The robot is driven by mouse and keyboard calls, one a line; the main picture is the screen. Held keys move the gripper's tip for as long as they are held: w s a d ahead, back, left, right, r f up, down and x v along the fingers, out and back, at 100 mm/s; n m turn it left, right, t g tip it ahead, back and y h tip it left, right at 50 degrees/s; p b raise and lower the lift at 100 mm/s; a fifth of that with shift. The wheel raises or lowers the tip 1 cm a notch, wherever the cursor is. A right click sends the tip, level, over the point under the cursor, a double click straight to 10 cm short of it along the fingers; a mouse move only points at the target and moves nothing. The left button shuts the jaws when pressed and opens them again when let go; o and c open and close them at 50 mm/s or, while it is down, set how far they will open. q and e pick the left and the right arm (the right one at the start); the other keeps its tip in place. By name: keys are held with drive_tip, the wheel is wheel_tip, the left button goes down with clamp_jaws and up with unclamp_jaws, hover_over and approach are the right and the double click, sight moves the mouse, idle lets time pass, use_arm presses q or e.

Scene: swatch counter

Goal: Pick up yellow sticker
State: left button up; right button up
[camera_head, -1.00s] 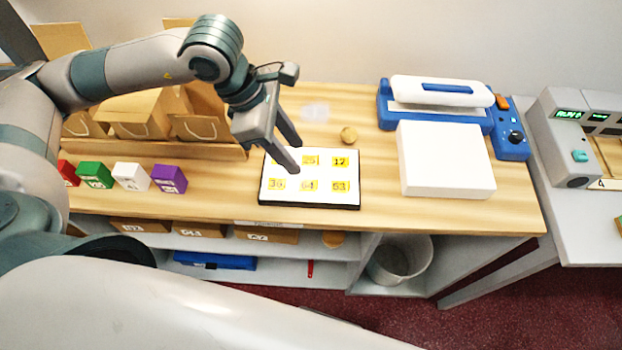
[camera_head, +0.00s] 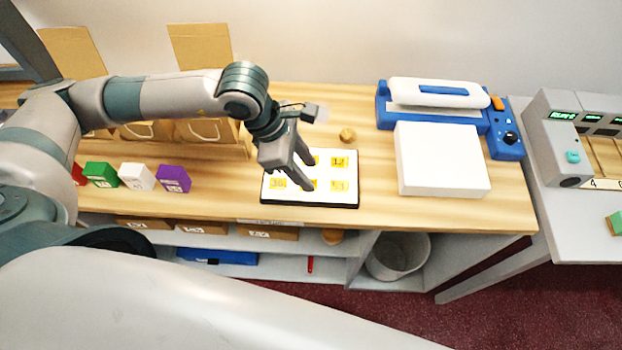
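Several yellow numbered stickers lie on a white sheet with a black edge (camera_head: 334,203) on the wooden counter. One yellow sticker (camera_head: 338,161) at the upper right reads 17, and another (camera_head: 278,184) sits at the lower left. My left gripper (camera_head: 308,188) hangs over the sheet, its fingers pointing down at the lower middle sticker and partly covering it. The fingers are apart with nothing visible between them. I cannot tell whether the tips touch the sheet. The upper left stickers are hidden behind the gripper. My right gripper is not in view.
A white box (camera_head: 441,160) and a blue-and-white machine (camera_head: 432,106) stand to the right. A small tan ball (camera_head: 347,135) lies behind the sheet. Coloured blocks, including a purple one (camera_head: 174,179), and paper bags (camera_head: 203,131) stand left. Bare counter lies between sheet and box.

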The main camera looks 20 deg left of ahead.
sight(318, 185)
use_arm(q)
drive_tip(key=shift+p+x, duration=0.4)
drive_tip(key=shift+x, duration=1.1)
drive_tip(key=shift+d, duration=0.1)
drive_tip(key=c, duration=0.7)
